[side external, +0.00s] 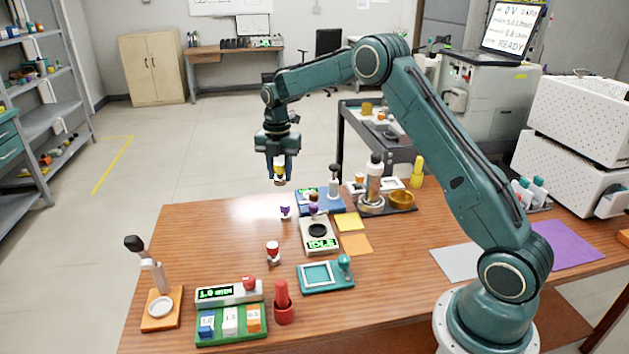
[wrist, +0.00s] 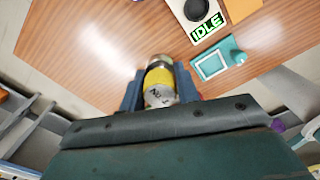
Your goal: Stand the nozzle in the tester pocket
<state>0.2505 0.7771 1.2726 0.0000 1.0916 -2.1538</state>
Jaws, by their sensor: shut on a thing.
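My gripper (side external: 279,178) is shut on a nozzle with a yellow band and a metallic end (side external: 280,170). It holds the nozzle roughly upright, high above the back left part of the table. The nozzle also shows between the blue fingers in the wrist view (wrist: 158,82). A pale device reading "IDLE" (side external: 321,244), with a dark round recess (side external: 317,230), stands on the table below and right of my gripper; I take it as the tester. It also shows at the top right of the wrist view (wrist: 207,32).
A red-topped piece (side external: 272,252) and a purple-topped piece (side external: 285,211) stand left of the tester. A teal framed tray (side external: 326,277) lies in front of it. A green rack (side external: 231,318) and a lever stand (side external: 161,308) are front left. The table's left part is mostly clear.

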